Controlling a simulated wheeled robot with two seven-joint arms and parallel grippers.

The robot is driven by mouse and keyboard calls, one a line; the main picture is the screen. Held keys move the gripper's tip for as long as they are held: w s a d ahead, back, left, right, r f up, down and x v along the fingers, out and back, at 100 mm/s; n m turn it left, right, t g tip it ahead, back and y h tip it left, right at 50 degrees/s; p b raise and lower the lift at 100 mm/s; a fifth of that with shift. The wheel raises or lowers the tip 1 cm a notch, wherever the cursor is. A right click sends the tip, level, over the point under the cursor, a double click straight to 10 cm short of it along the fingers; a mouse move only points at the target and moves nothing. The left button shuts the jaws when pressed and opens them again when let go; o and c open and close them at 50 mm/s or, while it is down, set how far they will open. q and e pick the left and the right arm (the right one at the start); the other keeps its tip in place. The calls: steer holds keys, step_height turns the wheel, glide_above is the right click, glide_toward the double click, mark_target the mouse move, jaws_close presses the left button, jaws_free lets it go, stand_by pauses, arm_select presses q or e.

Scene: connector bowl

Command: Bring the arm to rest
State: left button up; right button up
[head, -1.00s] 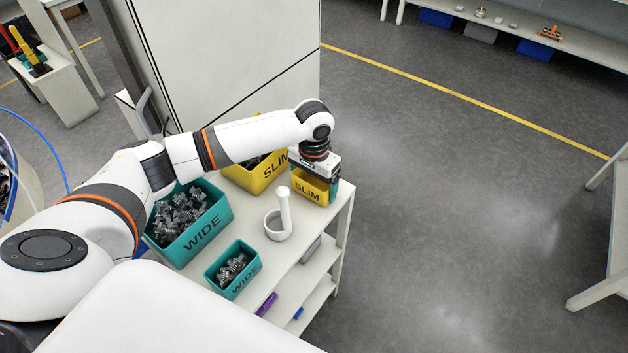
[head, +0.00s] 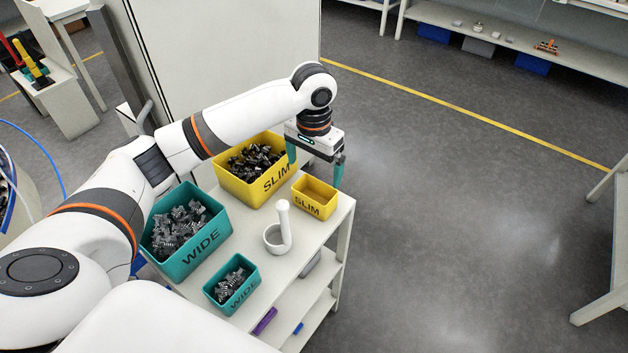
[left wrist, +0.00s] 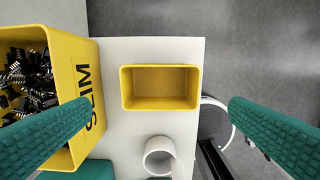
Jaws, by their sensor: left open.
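My left arm comes in from the left in the head view and bends down over the far end of the shelf cart. My left gripper (head: 315,172) is open and empty, its teal fingers apart above the yellow bins. In the left wrist view the two fingers (left wrist: 150,125) frame the small yellow SLIM bin (left wrist: 160,88), which looks empty. This small bin (head: 314,197) stands on the cart top below the gripper, apart from the fingers. My right gripper is not in view.
The cart top (head: 325,228) also holds a large yellow SLIM bin (head: 232,183) with dark connectors, a large teal WIDE bin (head: 178,268) and a small teal WIDE bin (head: 217,300) with grey connectors, and a white mortar with pestle (head: 284,215). Open floor lies to the right.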

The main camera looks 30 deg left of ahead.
arm_select(q)
steer(key=shift+r, duration=0.85)
